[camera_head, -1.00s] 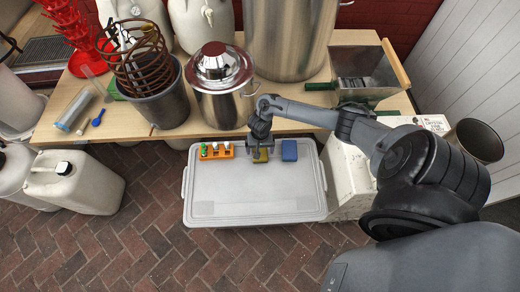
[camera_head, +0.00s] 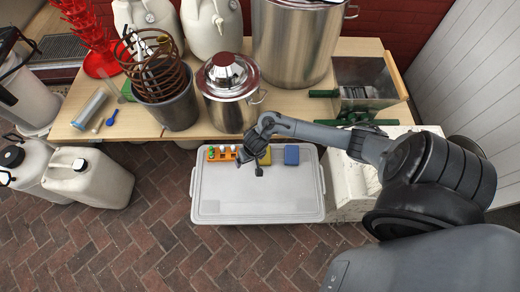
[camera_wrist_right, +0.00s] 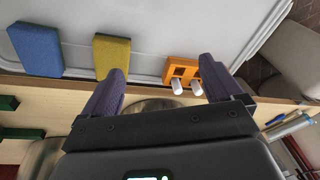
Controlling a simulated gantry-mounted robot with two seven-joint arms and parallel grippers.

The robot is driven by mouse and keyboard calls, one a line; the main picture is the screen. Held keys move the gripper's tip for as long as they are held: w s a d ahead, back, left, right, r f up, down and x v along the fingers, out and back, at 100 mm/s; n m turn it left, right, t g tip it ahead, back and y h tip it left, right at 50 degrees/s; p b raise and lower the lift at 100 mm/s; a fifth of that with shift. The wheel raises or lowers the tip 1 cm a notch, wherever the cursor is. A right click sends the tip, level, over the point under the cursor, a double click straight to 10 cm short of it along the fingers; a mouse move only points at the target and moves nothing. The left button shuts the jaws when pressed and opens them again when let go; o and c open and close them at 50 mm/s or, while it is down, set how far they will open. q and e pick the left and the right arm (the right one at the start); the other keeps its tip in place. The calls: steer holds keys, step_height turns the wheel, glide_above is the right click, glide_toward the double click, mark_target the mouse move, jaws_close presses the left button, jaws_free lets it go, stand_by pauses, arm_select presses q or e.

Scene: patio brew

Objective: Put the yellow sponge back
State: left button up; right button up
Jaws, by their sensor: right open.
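The yellow sponge (camera_head: 265,157) rests on the pale lid of a storage box (camera_head: 258,203), between an orange rack (camera_head: 222,154) and a blue sponge (camera_head: 291,155). In the right wrist view the yellow sponge (camera_wrist_right: 112,55) lies just beyond one fingertip and outside the jaws. My right gripper (camera_head: 250,165) hangs over the lid near the yellow sponge; in the wrist view its two fingers (camera_wrist_right: 160,75) are spread with nothing between them. The orange rack (camera_wrist_right: 182,72) shows near the other fingertip. My left gripper is not in view.
A wooden table (camera_head: 120,128) behind the box carries a dark bucket (camera_head: 172,108), a steel pot (camera_head: 229,112) and a metal hopper (camera_head: 365,80). The front of the lid is clear. White jugs (camera_head: 90,175) stand on the brick floor at left.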

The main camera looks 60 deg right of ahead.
steer(key=s+a+r+n+t, duration=0.1)
steer(key=a+r+n+t, duration=0.2)
steer(key=a, duration=0.6)
steer(key=s+a+r+n, duration=0.2)
steer(key=s+r+n, duration=0.1)
steer(key=s+r, duration=0.3)
steer(key=s+a+r+n+g, duration=0.1)
steer(key=s+a+r+n, duration=0.1)
steer(key=s+r, duration=0.4)
step_height(320, 180, up, 2)
steer(key=shift+a+r+n+g, duration=0.1)
steer(key=shift+a+n+g, duration=0.2)
steer(key=shift+a+n, duration=0.15)
steer(key=shift+w+a, duration=0.1)
step_height(320, 180, up, 44)
steer(key=p, duration=4.4)
steer(key=shift+r, duration=0.15)
